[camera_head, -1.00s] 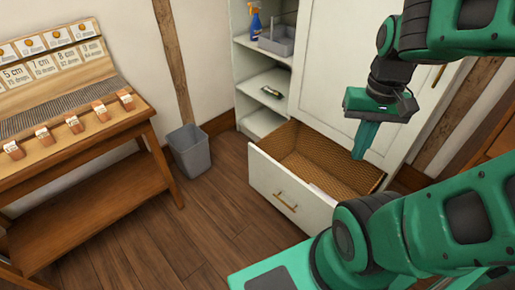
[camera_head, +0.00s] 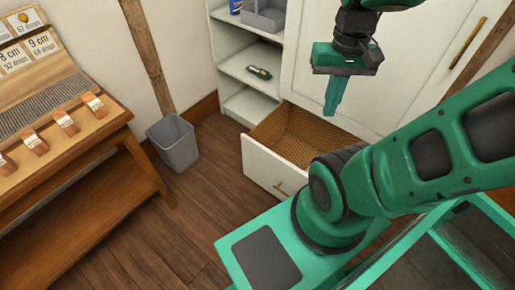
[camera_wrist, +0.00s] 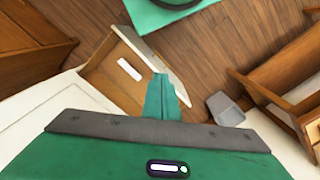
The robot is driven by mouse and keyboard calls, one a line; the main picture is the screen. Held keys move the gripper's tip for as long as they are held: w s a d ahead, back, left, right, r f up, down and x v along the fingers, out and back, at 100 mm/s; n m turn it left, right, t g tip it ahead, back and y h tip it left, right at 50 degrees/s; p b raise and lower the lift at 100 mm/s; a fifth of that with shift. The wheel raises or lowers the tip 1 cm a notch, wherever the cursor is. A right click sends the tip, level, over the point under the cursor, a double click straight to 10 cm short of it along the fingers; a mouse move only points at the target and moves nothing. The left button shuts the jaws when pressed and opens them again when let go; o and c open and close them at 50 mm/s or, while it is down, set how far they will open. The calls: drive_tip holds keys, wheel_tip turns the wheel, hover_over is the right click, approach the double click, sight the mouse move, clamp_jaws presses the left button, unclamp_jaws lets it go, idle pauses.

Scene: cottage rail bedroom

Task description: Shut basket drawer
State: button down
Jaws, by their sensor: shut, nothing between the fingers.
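The basket drawer (camera_head: 262,168) stands pulled out at the bottom of the white cabinet, with a white front, a brass handle (camera_head: 281,188) and a woven tan inside (camera_head: 300,138). My arm hides its right part in the head view. The drawer also shows in the wrist view (camera_wrist: 110,72), with a white flat item (camera_wrist: 129,69) lying inside. My gripper (camera_head: 332,108) is shut and empty, pointing down above the drawer's back right area, apart from it. Its closed fingers also show in the wrist view (camera_wrist: 161,95).
A grey waste bin (camera_head: 174,143) stands on the wood floor left of the drawer. A wooden table (camera_head: 90,200) is further left. Open shelves (camera_head: 250,65) hold a grey caddy (camera_head: 263,17) and a small dark-green item (camera_head: 259,72). Floor before the drawer's left side is clear.

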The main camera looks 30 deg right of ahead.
drive_tip(key=w+f+n+h, duration=0.2)
drive_tip(key=w+f+n, duration=1.3)
drive_tip(key=w, duration=0.3)
drive_tip(key=w+a+f+n, duration=0.2)
drive_tip(key=w+f+n, duration=0.1)
drive_tip(key=f, duration=0.3)
drive_tip(key=w+a+f+n, duration=0.2)
drive_tip(key=w+f+n, duration=0.1)
drive_tip(key=f+n, duration=0.15)
drive_tip(key=n+t, duration=0.1)
drive_tip(key=n, duration=0.5)
approach(259, 148)
drive_tip(key=s+a+r, duration=0.3)
drive_tip(key=s+a, duration=0.1)
drive_tip(key=a, duration=0.2)
drive_tip(key=shift+h, duration=0.4)
drive_tip(key=shift+w+d+f, duration=0.4)
drive_tip(key=shift+d+f, duration=0.65)
drive_tip(key=shift+f, duration=0.55)
drive_tip(key=shift+w+d+f, duration=0.35)
drive_tip(key=shift+d+f, duration=0.65)
drive_tip(key=shift+f, duration=0.6)
drive_tip(key=shift+w+d+f, duration=0.4)
drive_tip(key=shift+d+f, duration=0.65)
drive_tip(key=shift+f, duration=0.55)
